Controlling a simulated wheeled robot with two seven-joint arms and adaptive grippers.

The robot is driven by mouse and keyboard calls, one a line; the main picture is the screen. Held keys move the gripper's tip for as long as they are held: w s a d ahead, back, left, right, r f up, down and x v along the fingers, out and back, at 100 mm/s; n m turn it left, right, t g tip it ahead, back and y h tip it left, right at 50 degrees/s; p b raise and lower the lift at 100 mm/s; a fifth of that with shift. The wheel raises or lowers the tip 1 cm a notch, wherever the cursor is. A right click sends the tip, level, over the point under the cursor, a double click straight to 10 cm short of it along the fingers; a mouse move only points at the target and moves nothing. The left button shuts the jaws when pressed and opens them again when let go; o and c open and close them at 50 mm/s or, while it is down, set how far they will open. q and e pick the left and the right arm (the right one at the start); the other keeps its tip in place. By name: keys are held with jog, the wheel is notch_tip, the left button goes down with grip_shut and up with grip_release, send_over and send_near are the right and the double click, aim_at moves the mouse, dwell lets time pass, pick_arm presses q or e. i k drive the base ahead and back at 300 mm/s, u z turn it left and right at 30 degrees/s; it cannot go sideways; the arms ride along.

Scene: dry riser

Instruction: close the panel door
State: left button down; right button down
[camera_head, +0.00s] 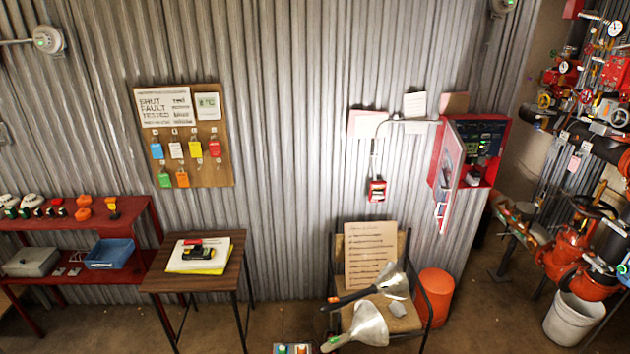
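The red panel box (501,143) is mounted on the corrugated wall at right of centre. Its inside shows a dark board with small lights and some pale parts below. The panel door (449,168) stands open, hinged on the left side of the box and swung out toward me. I see its pale inner face and red edge. Neither of my grippers is in view, so nothing of mine is seen touching the door.
A chair (405,320) with a paper board and two funnel-shaped tools stands below and left of the panel. An orange bin (436,290) stands under it. Red pipework (577,245) and a white bucket (574,318) are at right. A small wooden table (222,255) is at left.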

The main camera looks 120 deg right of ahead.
aim_at(454, 148)
jog(key=i, duration=0.1)
jog(key=z, duration=3.35)
